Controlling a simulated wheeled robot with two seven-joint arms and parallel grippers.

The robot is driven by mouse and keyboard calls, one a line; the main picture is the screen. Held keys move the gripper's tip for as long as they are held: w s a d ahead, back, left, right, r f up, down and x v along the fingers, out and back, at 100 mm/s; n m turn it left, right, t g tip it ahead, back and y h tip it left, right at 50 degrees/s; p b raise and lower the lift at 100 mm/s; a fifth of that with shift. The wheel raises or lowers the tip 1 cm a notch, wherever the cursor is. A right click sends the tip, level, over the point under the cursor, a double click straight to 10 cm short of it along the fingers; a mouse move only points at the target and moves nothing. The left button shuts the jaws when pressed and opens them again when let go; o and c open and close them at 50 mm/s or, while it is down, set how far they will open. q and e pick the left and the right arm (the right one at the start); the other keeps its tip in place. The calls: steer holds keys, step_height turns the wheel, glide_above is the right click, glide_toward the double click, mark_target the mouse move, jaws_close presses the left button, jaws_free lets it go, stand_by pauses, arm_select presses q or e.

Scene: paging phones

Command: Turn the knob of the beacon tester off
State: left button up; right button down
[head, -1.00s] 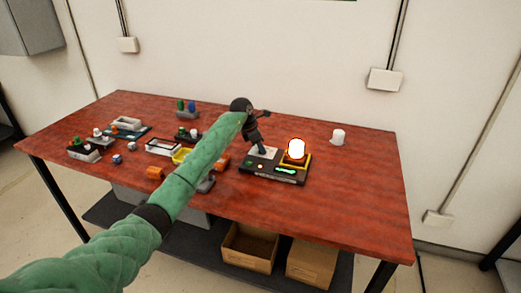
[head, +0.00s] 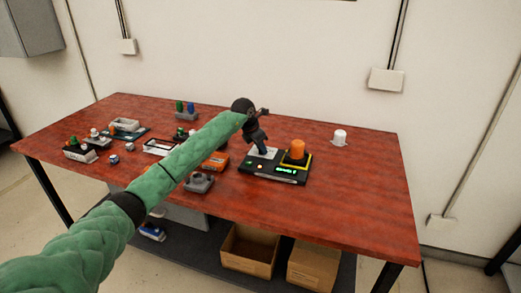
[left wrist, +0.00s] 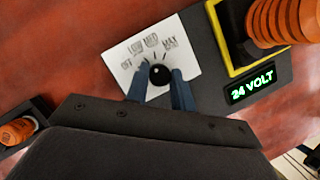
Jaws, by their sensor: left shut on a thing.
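The beacon tester (head: 270,176) is a dark box near the right middle of the table, with an orange beacon (head: 298,149) on a yellow-edged base. The beacon looks unlit. A green display (left wrist: 252,88) reads 24 VOLT in the left wrist view. A white dial plate (left wrist: 133,62) carries the marks OFF, LOW, MED and MAX. My left gripper (head: 262,149) is down over this plate, shut on the round black knob (left wrist: 159,74), with one blue finger on each side. I cannot tell which mark the knob points to. My right gripper is not in view.
Several small devices crowd the table's left side. A white cup-like piece (head: 339,137) stands at the back right. The table's right end is clear. Cardboard boxes (head: 248,249) sit on the shelf below.

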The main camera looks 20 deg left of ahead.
arm_select(q)
steer(key=n+b, duration=0.1)
steer(key=n, duration=0.1)
steer(key=shift+n+t+y, duration=0.3)
steer(key=shift+y, duration=0.1)
steer(key=n+y+b, duration=0.1)
steer(key=n, duration=0.2)
steer(key=shift+d+b, duration=0.1)
steer(key=shift+b, duration=0.25)
steer(key=shift+n+t+y+b, duration=0.3)
steer(key=shift+n+b, duration=0.05)
steer(key=shift+n, duration=0.45)
steer(key=shift+r+n, duration=0.15)
steer(key=shift+n, duration=0.25)
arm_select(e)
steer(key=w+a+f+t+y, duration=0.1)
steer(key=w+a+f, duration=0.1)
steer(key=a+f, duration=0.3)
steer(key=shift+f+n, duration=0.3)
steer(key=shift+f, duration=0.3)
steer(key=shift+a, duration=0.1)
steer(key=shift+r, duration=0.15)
arm_select(q)
steer(key=o, duration=1)
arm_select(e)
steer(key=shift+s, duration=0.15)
